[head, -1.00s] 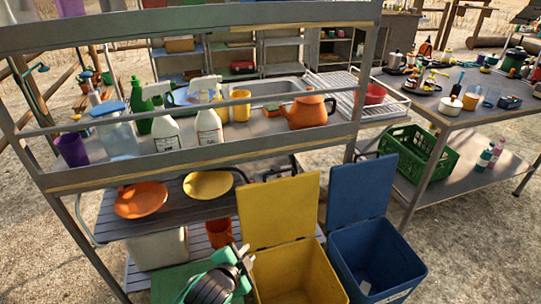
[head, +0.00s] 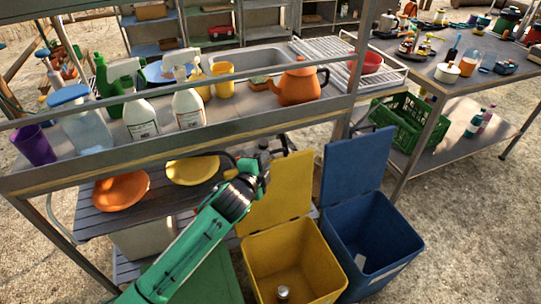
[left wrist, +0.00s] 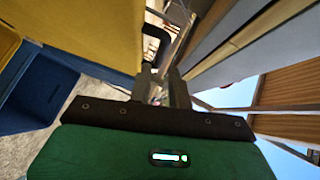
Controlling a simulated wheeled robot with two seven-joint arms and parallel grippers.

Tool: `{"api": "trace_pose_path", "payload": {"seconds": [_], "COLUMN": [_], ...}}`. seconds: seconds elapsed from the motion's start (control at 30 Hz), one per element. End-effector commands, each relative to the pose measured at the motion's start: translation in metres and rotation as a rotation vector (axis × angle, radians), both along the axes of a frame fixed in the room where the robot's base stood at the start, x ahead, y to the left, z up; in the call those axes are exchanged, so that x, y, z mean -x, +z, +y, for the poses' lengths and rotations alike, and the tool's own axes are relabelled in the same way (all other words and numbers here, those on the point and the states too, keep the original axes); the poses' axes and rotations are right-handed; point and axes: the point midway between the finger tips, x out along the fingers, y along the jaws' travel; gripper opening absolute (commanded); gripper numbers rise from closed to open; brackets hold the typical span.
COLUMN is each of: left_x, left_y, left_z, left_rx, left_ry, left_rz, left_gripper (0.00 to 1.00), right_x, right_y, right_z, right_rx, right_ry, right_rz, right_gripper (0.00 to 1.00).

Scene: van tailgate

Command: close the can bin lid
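The yellow bin (head: 290,262) stands open, with a can (head: 283,292) at its bottom. Its yellow lid (head: 277,195) is raised upright at the back; a large yellow surface, probably this lid, fills the upper left of the left wrist view (left wrist: 95,30). My left gripper (head: 264,168) is at the upper left of the lid, close to it; contact cannot be made out. In the left wrist view its fingers (left wrist: 162,90) sit close together, and whether they are shut is unclear. Nothing is seen held. My right gripper is out of view.
The blue bin (head: 372,245) stands right of the yellow one, its lid (head: 357,170) also upright. A metal rail (head: 180,152) and counter with bottles and an orange teapot (head: 298,85) lie behind. Slatted shelf with orange plate (head: 121,190) is at left.

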Motion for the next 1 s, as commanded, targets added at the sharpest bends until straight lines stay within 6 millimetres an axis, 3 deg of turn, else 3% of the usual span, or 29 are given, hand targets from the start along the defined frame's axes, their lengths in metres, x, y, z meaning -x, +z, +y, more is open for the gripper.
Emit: {"api": "trace_pose_path", "payload": {"seconds": [0.3,0.73,0.87,1.0], "left_x": [-0.039,-0.046,-0.045,-0.045], "left_y": [-0.01,-0.012,-0.012,-0.012], "left_z": [-0.018,-0.022,-0.022,-0.022], "left_rx": [-0.001,0.0,0.0,0.0], "left_ry": [0.002,0.001,0.001,0.001], "left_rz": [0.0,0.0,0.0,0.0], "left_gripper": [0.2,0.2,0.0,0.0], "right_x": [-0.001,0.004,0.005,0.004], "right_y": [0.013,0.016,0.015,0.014], "right_z": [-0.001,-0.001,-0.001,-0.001], "right_rx": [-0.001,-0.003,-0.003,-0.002], "right_ry": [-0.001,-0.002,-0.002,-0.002], "right_rz": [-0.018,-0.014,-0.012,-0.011], "right_gripper": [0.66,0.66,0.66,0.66]}}
